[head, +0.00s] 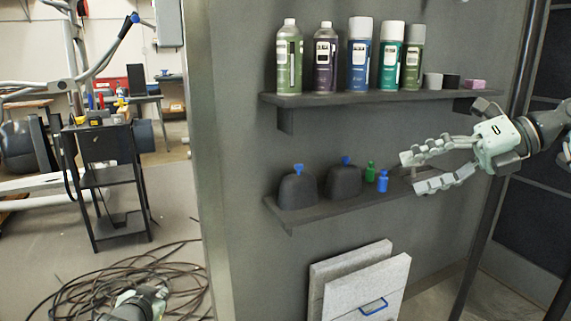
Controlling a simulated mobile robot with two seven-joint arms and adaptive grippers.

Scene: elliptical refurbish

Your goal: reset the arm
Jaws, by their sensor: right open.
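My right gripper (412,173) is open and empty. Its two fingers point left, in front of the right part of the lower shelf (330,208). The arm comes in from the right edge. Part of my left gripper or wrist (140,301) shows at the bottom left, above the floor.
Several spray cans (360,55) and small blocks (475,85) stand on the upper shelf (350,99). The lower shelf holds two dark rounded objects (298,191) and small green (370,172) and blue (382,182) bottles. Pale panels (360,283) stand below. Cables (85,295) lie on the floor.

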